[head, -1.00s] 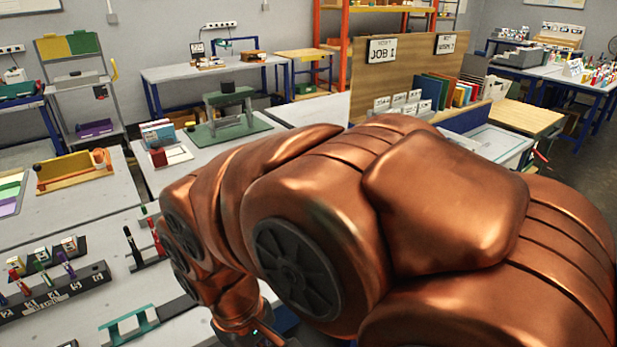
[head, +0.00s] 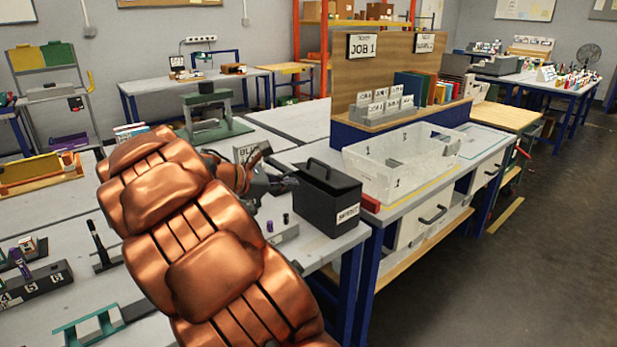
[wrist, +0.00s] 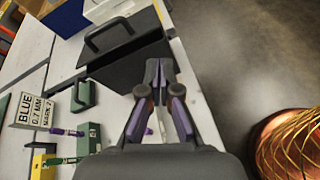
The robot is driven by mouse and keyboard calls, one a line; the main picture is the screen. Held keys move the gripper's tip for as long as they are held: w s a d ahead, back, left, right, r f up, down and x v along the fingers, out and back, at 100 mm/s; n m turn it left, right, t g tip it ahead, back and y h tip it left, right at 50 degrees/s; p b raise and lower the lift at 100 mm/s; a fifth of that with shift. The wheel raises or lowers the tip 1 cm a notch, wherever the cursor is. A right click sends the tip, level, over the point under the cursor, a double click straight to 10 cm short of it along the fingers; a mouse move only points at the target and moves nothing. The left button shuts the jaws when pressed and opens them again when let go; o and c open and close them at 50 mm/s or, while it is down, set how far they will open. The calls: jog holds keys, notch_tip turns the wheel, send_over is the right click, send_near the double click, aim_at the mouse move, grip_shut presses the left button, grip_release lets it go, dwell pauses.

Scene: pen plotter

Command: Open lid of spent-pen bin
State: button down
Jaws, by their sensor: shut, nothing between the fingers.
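The spent-pen bin (head: 325,210) is a black box with a "SPENT" label, near the right edge of the worktable. Its lid (head: 322,181) looks closed, with an arched handle (head: 325,167) on top. My gripper (head: 290,182) is at the bin's left side in the head view, partly hidden by my arm and hard to make out. In the wrist view the gripper (wrist: 158,66) is shut and empty, its fingertips in front of the dark bin (wrist: 135,68). The handle (wrist: 110,33) shows up and left of the fingertips. I cannot tell whether the fingers touch the bin.
A white tray (head: 400,158) and a small red block (head: 371,203) are right of the bin. Open floor lies beyond the table edge.

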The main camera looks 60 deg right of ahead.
aim_at(309, 165)
jog(key=w+d+f+n+h+b, duration=0.25)
jog(key=w+d+n+h, duration=0.2)
jog(key=w+d, duration=0.35)
jog(key=shift+n+y, duration=0.25)
jog(key=shift+y, duration=0.2)
jog(key=x, duration=0.9)
jog(key=shift+w+d+b, duration=0.15)
jog(key=shift+d+b, duration=0.15)
jog(key=shift+b, duration=0.05)
